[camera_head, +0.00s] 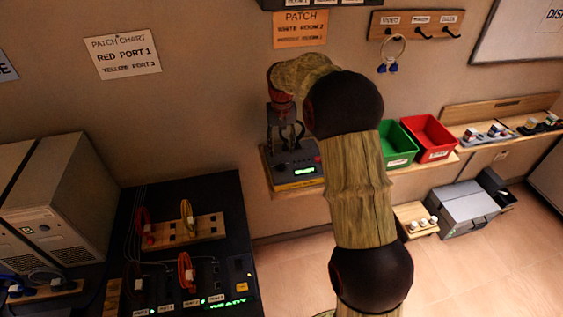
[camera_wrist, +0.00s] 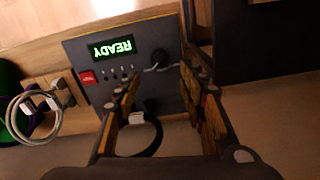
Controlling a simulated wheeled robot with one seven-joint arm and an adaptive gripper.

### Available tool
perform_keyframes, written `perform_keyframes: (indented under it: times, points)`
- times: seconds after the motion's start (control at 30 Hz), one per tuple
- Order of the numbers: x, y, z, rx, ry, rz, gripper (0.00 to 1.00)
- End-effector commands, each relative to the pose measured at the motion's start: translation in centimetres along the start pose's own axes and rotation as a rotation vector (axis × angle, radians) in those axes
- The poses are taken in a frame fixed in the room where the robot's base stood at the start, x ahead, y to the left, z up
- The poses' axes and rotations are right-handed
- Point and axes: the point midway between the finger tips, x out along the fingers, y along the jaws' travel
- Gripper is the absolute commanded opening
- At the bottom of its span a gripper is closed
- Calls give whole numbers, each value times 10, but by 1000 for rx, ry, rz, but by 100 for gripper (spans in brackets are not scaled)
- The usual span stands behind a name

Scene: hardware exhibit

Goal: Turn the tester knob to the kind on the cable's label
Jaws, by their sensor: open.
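The tester (camera_head: 291,170) is a dark grey box on a wooden shelf, with a lit green display; it also shows in the wrist view (camera_wrist: 172,97). There its display (camera_wrist: 117,48) reads READY upside down. A dark round knob (camera_wrist: 158,54) sits on the panel beside the display. My gripper (camera_head: 286,131) hangs over the tester, pointing down. In the wrist view my gripper (camera_wrist: 165,90) is open, its fingers spread before the panel, with the knob beyond them. A black cable (camera_wrist: 157,136) with a white piece curves between the fingers; I cannot read any label on it.
A red button (camera_wrist: 88,78) and small switches are on the panel. A coiled grey cable (camera_wrist: 38,117) lies near the tester. Green (camera_head: 397,148) and red (camera_head: 430,138) bins stand to the right. A dark patch panel (camera_head: 190,250) with coloured cables is at lower left.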

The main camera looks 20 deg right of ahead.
Motion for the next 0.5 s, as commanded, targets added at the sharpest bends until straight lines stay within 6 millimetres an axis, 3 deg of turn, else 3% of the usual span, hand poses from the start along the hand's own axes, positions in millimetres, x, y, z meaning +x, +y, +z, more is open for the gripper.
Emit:
perform_keyframes:
  times: [0.17, 0.5]
  points:
    - [10, 1, 4, 26, -18, 3, 41]
    - [61, 1, 5, 25, -18, 3, 41]
